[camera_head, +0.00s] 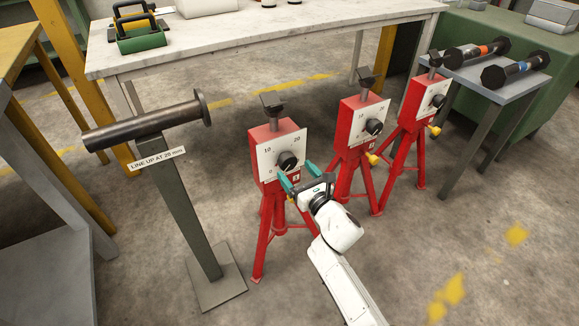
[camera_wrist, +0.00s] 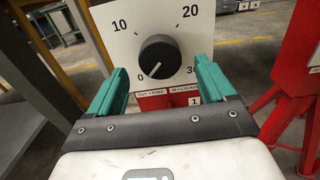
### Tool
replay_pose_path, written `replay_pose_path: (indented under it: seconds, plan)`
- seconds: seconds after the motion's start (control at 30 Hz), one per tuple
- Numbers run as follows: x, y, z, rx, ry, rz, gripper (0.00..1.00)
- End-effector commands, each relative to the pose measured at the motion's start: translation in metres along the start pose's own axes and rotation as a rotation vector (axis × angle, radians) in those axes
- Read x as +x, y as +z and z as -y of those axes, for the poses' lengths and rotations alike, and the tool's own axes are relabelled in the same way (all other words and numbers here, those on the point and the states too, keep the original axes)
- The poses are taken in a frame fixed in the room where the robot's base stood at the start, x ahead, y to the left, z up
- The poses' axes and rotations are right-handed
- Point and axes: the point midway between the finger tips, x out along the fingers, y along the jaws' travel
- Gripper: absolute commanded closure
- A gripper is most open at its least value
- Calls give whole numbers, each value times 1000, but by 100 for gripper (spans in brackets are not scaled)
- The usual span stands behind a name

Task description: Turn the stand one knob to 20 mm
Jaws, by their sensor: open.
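The stand one (camera_head: 278,137) is the nearest red tripod stand, and a label with the number 1 shows under its dial in the wrist view. Its black round knob (camera_wrist: 159,57) sits on a white dial plate (camera_wrist: 122,45) marked 0, 10, 20 and 30. The knob's pale pointer line points to the lower left, at about 0. The knob also shows in the head view (camera_head: 287,161). My gripper (camera_wrist: 160,78) is open and empty. Its two teal fingers are spread to the left and right, just below and in front of the knob, apart from it.
Two similar red stands (camera_head: 360,122) (camera_head: 431,100) stand to the right. A dark flanged spool (camera_head: 150,125) lies on a grey post at left, with a sign (camera_head: 157,158) reading "LINE UP AT 20 mm". A white-topped table (camera_head: 250,45) is behind. Floor at front right is clear.

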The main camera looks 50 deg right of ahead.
Motion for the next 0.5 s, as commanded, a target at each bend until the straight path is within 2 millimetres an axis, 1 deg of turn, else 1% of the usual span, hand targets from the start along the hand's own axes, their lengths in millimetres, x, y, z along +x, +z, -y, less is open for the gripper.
replay_pose_path:
  seconds: [0.03, 0.2, 0.33, 0.5]
  plan:
    - [10, -2, 0, 1, 0, 1, 17]
    - [33, -2, 0, 1, 1, 1, 17]
    - [43, -2, 0, 2, 0, -1, 17]
    - [46, 0, 0, 2, 0, -1, 17]
